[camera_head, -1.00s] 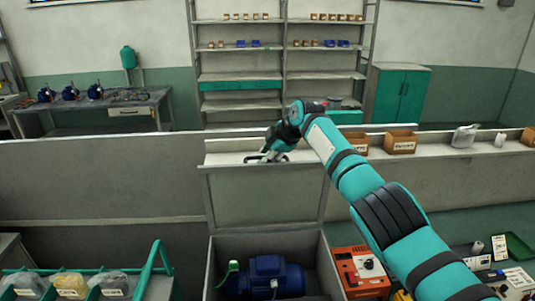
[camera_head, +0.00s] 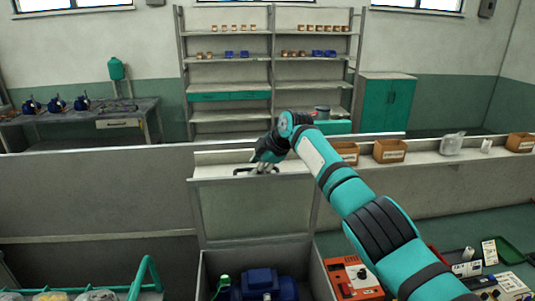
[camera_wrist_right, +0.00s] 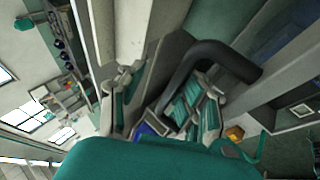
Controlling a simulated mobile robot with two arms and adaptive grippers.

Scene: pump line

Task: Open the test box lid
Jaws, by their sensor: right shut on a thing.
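The test box (camera_head: 322,268) stands at the bottom centre of the head view, its top open. Its grey lid (camera_head: 255,212) stands raised, about upright, at the back of the box. A blue motor (camera_head: 262,284) with a green fitting sits inside the box. My right gripper (camera_head: 262,168) is at the lid's top edge, shut on the black lid handle (camera_head: 240,171). In the right wrist view the handle (camera_wrist_right: 208,52) shows as a thick bent bar by the gripper's fingers (camera_wrist_right: 168,100). Where the fingers meet the handle is partly hidden. My left gripper is not in view.
A long grey partition with a ledge (camera_head: 425,158) runs behind the lid, bearing cardboard boxes (camera_head: 390,151) and a clear bag. An orange device (camera_head: 352,279) stands right of the box. A green-handled carrier (camera_head: 146,275) stands left.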

